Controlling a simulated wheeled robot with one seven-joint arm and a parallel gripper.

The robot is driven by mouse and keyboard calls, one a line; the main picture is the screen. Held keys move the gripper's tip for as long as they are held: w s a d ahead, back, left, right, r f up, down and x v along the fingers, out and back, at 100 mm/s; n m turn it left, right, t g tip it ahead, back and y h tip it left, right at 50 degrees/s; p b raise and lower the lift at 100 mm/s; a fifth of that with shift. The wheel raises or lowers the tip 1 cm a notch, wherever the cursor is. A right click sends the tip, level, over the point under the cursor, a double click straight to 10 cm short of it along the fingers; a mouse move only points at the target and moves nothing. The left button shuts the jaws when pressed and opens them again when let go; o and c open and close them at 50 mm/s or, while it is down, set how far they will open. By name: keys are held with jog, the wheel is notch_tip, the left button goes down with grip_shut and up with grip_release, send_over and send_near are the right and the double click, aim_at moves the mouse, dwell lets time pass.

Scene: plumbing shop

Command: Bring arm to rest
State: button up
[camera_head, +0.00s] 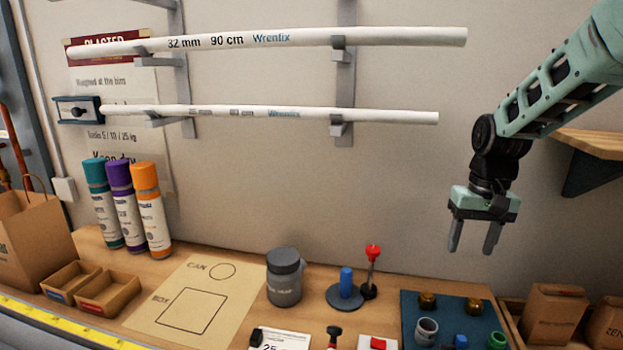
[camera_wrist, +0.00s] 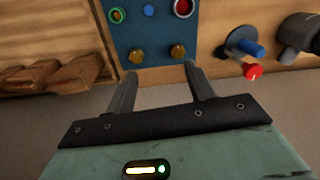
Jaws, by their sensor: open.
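My gripper (camera_head: 474,236) hangs in the air at the right, fingers pointing down, above the back of the bench. It is open, with nothing between its fingers. In the wrist view the two fingers of my gripper (camera_wrist: 158,82) stand apart, and the blue board (camera_wrist: 150,32) with fittings shows beyond them. My arm comes in from the upper right, bent at the elbow. The blue board (camera_head: 410,305) lies on the bench below my gripper, apart from it.
A grey can (camera_head: 284,284), a blue post on a round base (camera_head: 346,284) and a red-topped tool (camera_head: 371,266) stand left of the board. White pipes (camera_head: 300,38) rest on wall brackets. A wooden shelf (camera_head: 592,142) juts out near my arm. Cardboard boxes (camera_head: 553,312) stand at the right.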

jog(key=s+a+n, duration=0.4)
jog(key=s+a, duration=0.7)
jog(key=a, duration=0.3)
jog(key=s+a+n, duration=0.2)
jog(key=s, duration=0.6)
jog(key=s+a+f+n, duration=0.1)
jog(key=s+a+n, duration=0.2)
jog(key=s, duration=0.6)
jog(key=shift+s+a+f, duration=0.2)
jog(key=shift+a+f, duration=0.1)
